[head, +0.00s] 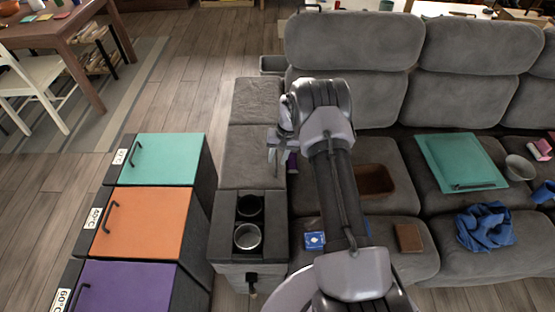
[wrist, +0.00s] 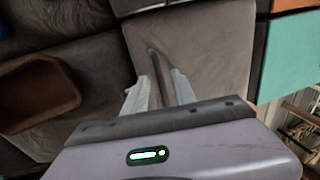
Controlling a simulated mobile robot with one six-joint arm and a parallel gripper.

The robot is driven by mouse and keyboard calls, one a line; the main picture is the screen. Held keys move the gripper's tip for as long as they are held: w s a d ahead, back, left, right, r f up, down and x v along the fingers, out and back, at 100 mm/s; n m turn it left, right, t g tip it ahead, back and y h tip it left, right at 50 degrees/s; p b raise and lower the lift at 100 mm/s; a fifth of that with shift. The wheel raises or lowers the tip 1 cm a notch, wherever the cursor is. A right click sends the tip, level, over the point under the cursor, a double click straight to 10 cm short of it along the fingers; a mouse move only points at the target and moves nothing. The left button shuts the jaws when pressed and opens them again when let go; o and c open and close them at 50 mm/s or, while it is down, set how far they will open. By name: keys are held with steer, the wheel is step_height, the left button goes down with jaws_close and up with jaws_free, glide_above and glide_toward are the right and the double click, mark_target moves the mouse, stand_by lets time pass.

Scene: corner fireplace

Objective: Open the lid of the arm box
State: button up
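The arm box is the grey armrest section at the sofa's left end. Its padded lid (head: 252,155) looks closed and lies flat behind the cup holder part. In the wrist view the lid (wrist: 215,55) fills the upper middle, with a narrow raised strip (wrist: 158,62) running towards my fingers. My gripper (head: 274,147) is over the lid's right side. In the wrist view my gripper (wrist: 160,92) has its two fingers apart, one on each side of the strip. I cannot tell whether they touch it. My arm hides part of the sofa behind it.
A cup holder console (head: 222,222) with a metal cup (head: 247,237) stands in front of the lid. Teal (head: 165,160), orange (head: 145,222) and purple (head: 130,287) boxes stand left. A brown tray (head: 376,180) lies on the seat.

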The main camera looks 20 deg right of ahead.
jaws_close()
stand_by(1.4)
